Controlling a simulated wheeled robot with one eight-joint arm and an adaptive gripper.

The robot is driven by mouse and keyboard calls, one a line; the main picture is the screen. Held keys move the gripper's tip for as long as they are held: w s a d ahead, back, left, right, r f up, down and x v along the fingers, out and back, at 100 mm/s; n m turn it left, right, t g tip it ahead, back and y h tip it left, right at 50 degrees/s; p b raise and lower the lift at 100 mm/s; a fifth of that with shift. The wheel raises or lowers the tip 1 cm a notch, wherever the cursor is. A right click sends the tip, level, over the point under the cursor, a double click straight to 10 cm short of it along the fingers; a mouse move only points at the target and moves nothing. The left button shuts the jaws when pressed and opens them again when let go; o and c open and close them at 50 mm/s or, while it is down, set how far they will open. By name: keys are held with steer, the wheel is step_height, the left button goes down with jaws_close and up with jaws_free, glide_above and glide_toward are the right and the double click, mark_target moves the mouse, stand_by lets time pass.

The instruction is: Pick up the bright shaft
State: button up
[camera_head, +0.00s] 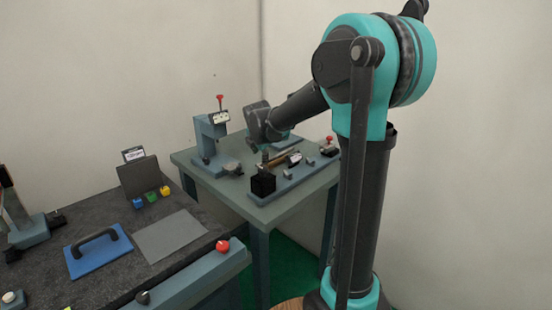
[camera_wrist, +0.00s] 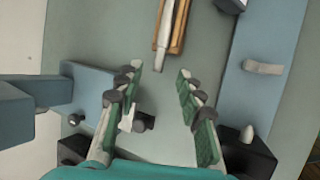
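The bright shaft (camera_wrist: 166,38) is a pale grey rod in the wrist view. It lies lengthwise in a narrow wooden holder (camera_wrist: 182,25), and its near end sticks out past the holder's end. The shaft's far end is cut off by the frame. My gripper (camera_wrist: 160,72) is open, with green-padded fingers on both sides and nothing between them. The shaft's near end shows just ahead of the fingertips, roughly in line with the gap. In the head view the wooden holder (camera_head: 281,158) shows small on the far table; I cannot make out the shaft clearly there.
The far table (camera_head: 240,208) carries a blue-grey stand (camera_head: 210,140) with a red knob, left of the holder, and a black block (camera_head: 263,183) in front. A dark workbench at left holds a blue plate (camera_head: 98,256) with a handle and a grey mat (camera_head: 172,237).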

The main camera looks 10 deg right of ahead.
mark_target(260, 164)
steer(key=shift+x, duration=3.05)
steer(key=shift+s+a, duration=0.1)
jaws_close()
